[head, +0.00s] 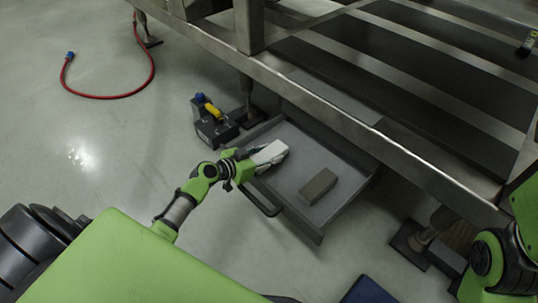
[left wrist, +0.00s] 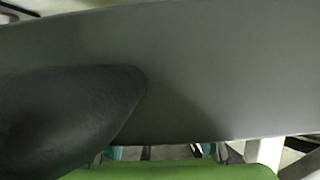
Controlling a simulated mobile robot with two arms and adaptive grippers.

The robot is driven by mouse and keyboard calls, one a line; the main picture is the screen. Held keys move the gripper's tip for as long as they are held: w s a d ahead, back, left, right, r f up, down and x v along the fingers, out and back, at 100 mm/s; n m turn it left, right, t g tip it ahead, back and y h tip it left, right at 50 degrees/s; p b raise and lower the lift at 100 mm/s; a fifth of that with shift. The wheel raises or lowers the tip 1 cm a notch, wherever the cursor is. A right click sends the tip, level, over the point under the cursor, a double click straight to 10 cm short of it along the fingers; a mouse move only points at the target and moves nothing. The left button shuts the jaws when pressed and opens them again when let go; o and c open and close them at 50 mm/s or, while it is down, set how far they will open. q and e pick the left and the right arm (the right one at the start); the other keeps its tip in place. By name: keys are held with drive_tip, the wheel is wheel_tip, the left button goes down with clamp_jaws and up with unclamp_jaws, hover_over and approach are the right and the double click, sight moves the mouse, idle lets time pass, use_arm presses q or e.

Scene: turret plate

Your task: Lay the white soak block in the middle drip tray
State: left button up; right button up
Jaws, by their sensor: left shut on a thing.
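The white soak block (head: 271,152) is held in my left gripper (head: 257,160) at the left side of a pulled-out grey drip tray (head: 290,180) under the steel frame. The gripper is shut on the block, which appears to be over the tray's left edge; I cannot tell if it touches the tray. Only this one tray is seen pulled out. A brown-grey block (head: 318,186) lies in it, right of the white block. The left wrist view is mostly filled by a close grey surface and a dark rounded shape, so the block is not clear there. My right gripper is out of view.
The steel table frame (head: 330,115) overhangs the tray's back. A dark device with a yellow handle (head: 213,120) stands left of the tray by a table leg. A red hose (head: 130,88) lies on the floor at upper left. Floor in front of the tray is mostly clear.

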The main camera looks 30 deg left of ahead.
use_arm(q)
drive_tip(key=shift+f, duration=0.2)
drive_tip(key=o, duration=1.1)
drive_tip(key=shift+r, duration=0.1)
